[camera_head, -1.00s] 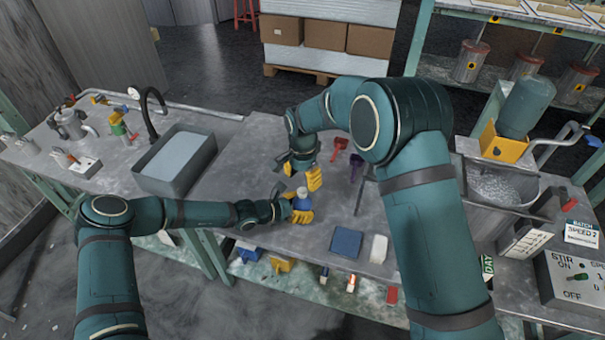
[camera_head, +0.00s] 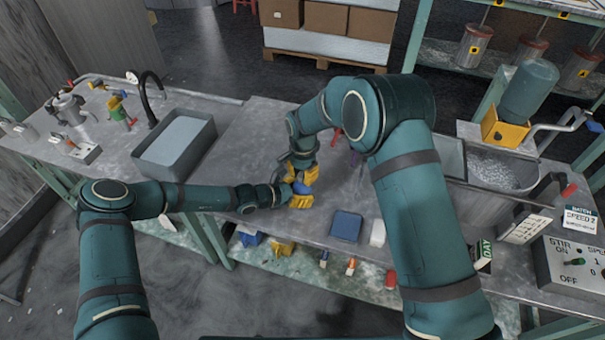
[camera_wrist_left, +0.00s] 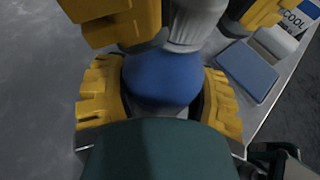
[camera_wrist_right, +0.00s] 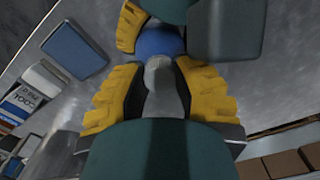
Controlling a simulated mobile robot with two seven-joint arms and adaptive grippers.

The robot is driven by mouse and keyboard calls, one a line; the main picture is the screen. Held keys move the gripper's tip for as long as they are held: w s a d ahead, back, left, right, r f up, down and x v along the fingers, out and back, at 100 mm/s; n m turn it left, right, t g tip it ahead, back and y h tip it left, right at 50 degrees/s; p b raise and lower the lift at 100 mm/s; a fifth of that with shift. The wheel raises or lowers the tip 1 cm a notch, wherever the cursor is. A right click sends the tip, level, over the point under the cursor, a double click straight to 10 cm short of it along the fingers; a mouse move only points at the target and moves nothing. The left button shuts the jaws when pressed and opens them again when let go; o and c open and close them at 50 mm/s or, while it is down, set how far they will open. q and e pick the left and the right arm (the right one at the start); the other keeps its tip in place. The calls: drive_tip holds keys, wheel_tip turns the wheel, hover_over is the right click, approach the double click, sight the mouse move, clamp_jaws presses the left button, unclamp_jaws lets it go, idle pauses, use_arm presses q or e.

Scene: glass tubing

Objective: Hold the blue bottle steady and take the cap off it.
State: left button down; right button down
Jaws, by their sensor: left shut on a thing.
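The blue bottle (camera_head: 301,188) stands on the grey bench, mostly hidden by the grippers. Its blue body shows in the left wrist view (camera_wrist_left: 163,77), between the yellow fingers of my left gripper (camera_wrist_left: 160,98), which is shut on it. The pale grey cap (camera_wrist_left: 194,22) is on the bottle's top. It also shows in the right wrist view (camera_wrist_right: 160,75). My right gripper (camera_wrist_right: 158,95) is above the bottle, with its yellow fingers on either side of the cap. They look open, with narrow gaps beside the cap; contact is hard to tell.
A blue block (camera_head: 346,226) and a white block (camera_head: 377,233) lie to the right, near the bench's front edge. A sink (camera_head: 176,146) is at left. A red tool (camera_head: 336,136) and a purple one (camera_head: 356,158) lie behind my right arm.

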idle(0.3)
drive_tip(key=n, duration=0.3)
drive_tip(key=c, duration=0.9)
unclamp_jaws()
